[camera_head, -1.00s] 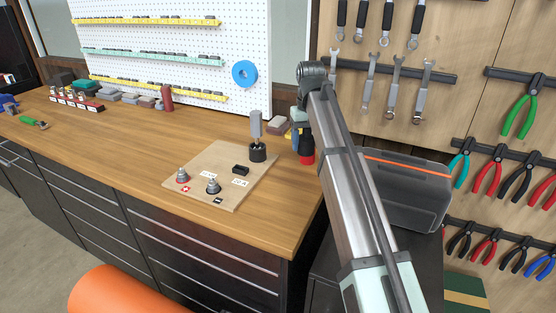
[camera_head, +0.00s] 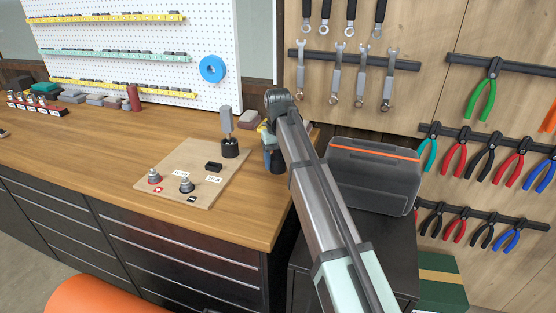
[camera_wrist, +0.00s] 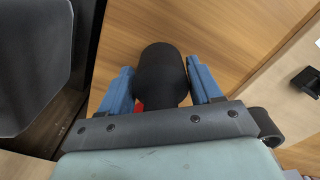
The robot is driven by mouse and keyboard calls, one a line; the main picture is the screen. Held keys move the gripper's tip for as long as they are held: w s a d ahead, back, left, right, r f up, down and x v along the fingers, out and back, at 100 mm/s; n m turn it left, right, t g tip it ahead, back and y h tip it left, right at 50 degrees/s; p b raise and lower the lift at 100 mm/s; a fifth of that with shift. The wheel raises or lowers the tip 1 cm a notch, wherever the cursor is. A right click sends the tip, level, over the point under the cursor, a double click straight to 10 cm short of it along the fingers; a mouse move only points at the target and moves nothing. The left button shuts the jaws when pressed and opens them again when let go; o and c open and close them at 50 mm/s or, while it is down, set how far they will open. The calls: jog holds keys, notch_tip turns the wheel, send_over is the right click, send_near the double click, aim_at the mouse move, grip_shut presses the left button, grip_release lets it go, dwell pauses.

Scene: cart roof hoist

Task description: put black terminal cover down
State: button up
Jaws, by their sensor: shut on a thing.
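My gripper (camera_wrist: 160,85) is shut on the black terminal cover (camera_wrist: 160,72), a rounded dark cap between its two blue fingers in the wrist view. The wood bench top shows beyond the cap. A small red patch (camera_wrist: 139,106) shows at its lower left; I cannot tell what it belongs to. In the head view my gripper (camera_head: 270,155) is mostly behind my arm, over the bench's right end, to the right of the terminal board (camera_head: 175,155). The cover is not clear there, and I cannot tell whether it touches the bench.
A grey case (camera_head: 373,175) stands right of my arm. Bench front left of the board is clear.

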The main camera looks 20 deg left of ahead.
jog(key=o, duration=1.4)
jog(key=shift+f, duration=0.1)
notch_tip(320, 180, up, 12)
jog(key=shift+r, duration=0.15)
